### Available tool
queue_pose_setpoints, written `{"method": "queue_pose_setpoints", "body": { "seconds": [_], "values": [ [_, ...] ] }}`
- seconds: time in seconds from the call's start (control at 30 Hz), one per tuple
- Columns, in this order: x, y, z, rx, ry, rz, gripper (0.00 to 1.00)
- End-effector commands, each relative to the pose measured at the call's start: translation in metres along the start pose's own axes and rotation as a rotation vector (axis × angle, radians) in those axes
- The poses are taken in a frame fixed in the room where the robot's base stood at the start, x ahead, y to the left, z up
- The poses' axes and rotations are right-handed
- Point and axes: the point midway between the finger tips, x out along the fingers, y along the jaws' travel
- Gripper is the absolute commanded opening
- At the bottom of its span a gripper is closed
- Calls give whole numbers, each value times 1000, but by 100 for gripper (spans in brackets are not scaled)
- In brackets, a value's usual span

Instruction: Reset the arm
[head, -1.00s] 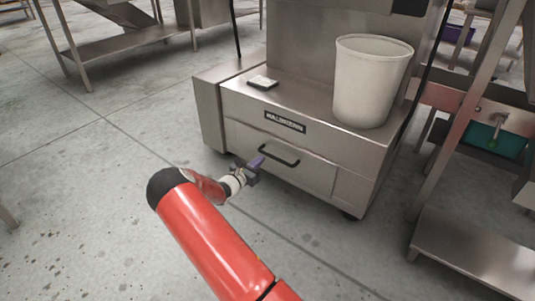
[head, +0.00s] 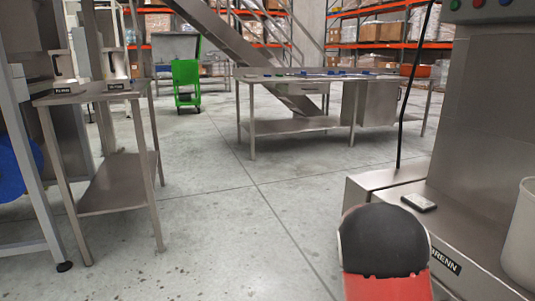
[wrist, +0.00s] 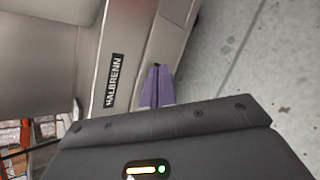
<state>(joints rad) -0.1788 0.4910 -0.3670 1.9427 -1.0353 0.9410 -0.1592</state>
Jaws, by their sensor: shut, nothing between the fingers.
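My gripper (wrist: 156,86) shows in the wrist view with its purple fingers together and nothing between them. It points towards the steel machine (wrist: 139,49), whose label reads HALBRENN, and its fingertips appear near the machine's lower front edge. Whether they touch it I cannot tell. In the head view my red arm with its black joint cap stands at the bottom right, in front of the same machine (head: 470,228). My gripper is hidden from the head view.
A small black-and-white device (head: 419,202) and a white bin (head: 520,245) stand on the machine's ledge at right. A steel side table (head: 108,92) is at left. A long steel table (head: 290,76) and a green cart (head: 187,82) stand further back. The floor between is clear.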

Motion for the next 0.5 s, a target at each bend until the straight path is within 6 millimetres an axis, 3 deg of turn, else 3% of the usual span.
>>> {"method": "queue_pose_setpoints", "body": {
  "seconds": [0.03, 0.1, 0.5],
  "values": [
    [-21, -1, 19, 76, 53, -47, 0],
    [-44, -11, 38, 173, 121, -116, 0],
    [-186, -77, 136, 636, 516, -468, 0]
  ]
}}
